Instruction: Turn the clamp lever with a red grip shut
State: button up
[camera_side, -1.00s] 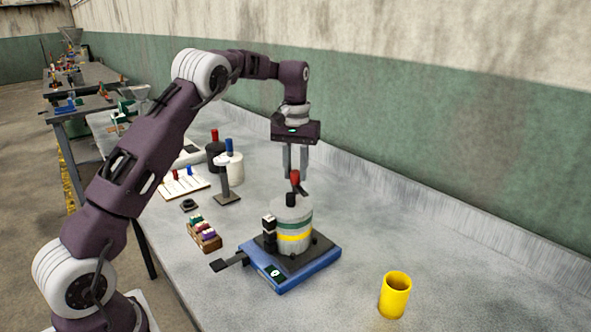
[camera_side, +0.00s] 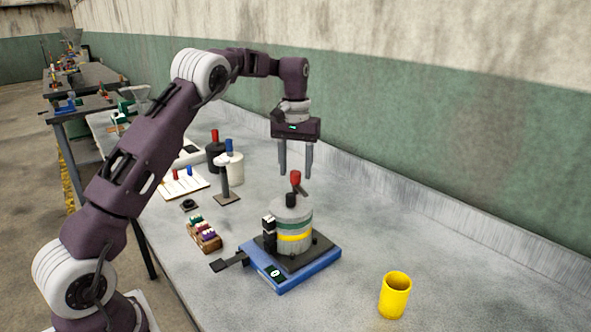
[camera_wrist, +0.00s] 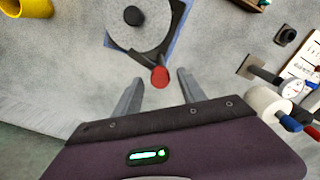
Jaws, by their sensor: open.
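The clamp lever's red grip (camera_side: 295,178) stands up at the far side of a grey cylinder (camera_side: 288,212) with green and yellow bands. In the wrist view the two fingers (camera_wrist: 156,85) lie on either side of the grip, with a gap on both sides. No contact shows.
The cylinder stands on a dark plate on a blue base (camera_side: 310,272). A yellow cup (camera_side: 395,295) stands at right. A crate of coloured pieces (camera_side: 205,237), a dark stand (camera_side: 226,190), and black and white containers stand to the left. The bench behind the cylinder is clear.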

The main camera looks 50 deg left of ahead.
aim_at(295, 173)
notch_tip(295, 173, up, 6)
jog(key=shift+r, duration=0.2)
jog(key=shift+s+d+r, duration=0.1)
jog(key=shift+r, duration=0.1)
jog(key=s+d+r+m+t, duration=0.3)
jog(key=s+d+r, duration=0.75)
jog(key=s, duration=0.35)
jog(key=s+d+f+m+t, duration=0.1)
jog(key=s+d+f, duration=0.1)
jog(key=s, duration=0.4)
jog(key=s+d+f+m, duration=0.1)
jog(key=s+d+f, duration=0.1)
jog(key=s, duration=0.5)
jog(key=s+d+f+m+t, duration=0.1)
jog(key=s+d+f, duration=0.2)
jog(key=s, duration=0.4)
jog(key=shift+s+f+m+t, duration=0.15)
jog(key=shift+f+m+t, duration=0.2)
jog(key=shift+f, duration=0.5)
